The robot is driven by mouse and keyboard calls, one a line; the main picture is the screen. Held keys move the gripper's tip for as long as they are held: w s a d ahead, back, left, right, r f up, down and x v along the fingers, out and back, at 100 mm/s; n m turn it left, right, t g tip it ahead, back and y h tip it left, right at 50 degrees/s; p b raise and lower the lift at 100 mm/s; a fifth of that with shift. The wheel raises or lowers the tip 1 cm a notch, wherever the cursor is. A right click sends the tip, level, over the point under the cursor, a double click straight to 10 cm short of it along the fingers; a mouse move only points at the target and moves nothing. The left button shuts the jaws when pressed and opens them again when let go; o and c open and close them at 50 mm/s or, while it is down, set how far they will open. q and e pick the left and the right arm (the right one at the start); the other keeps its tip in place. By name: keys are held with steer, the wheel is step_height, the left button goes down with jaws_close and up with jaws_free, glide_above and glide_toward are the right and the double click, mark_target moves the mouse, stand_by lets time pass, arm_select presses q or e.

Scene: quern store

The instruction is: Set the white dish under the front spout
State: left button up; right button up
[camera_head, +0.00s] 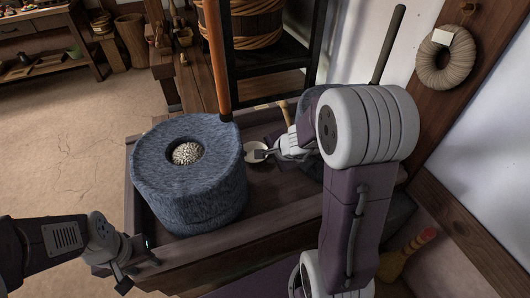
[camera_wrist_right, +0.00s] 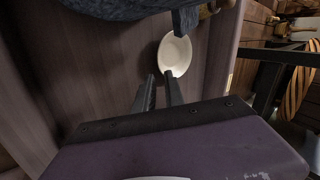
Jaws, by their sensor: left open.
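The white dish (camera_head: 256,146) is a small shallow bowl just right of the blue-grey quern stone (camera_head: 188,205). In the right wrist view the dish (camera_wrist_right: 175,55) lies beyond my fingertips, close to a dark spout-like piece (camera_wrist_right: 185,19) that partly overlaps its far rim. My right gripper (camera_head: 262,154) is at the dish's near rim. Its fingers (camera_wrist_right: 158,75) have a narrow gap; whether they pinch the rim I cannot tell. My left gripper (camera_head: 136,270) is open and empty, low at the left by the wooden tray's front corner. The quern's hollow holds pale grain (camera_head: 186,153).
The wooden tray (camera_head: 265,222) has raised edges around the quern. A wooden upright handle (camera_head: 217,58) rises behind the stone. A dark frame (camera_head: 272,92) stands behind. My right arm hides the tray's right part. Open floor (camera_head: 70,130) lies left.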

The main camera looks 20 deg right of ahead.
steer(key=s+a+n+g, duration=0.2)
steer(key=s+n, duration=0.3)
steer(key=s+a+f+n+g, duration=0.1)
steer(key=s+a+n+g, duration=0.1)
steer(key=s+n, duration=0.3)
steer(key=s+a+f+n+g+p, duration=0.1)
steer(key=s+a+n, duration=0.2)
steer(key=s+n, duration=0.2)
steer(key=shift+s+a+g, duration=0.25)
steer(key=shift+s+g, duration=0.15)
steer(key=shift+s, duration=0.15)
steer(key=shift+s+d+f+n, duration=0.1)
steer(key=shift+s+d+n, duration=0.25)
steer(key=shift+n, duration=0.15)
arm_select(q)
steer(key=shift+r, duration=0.95)
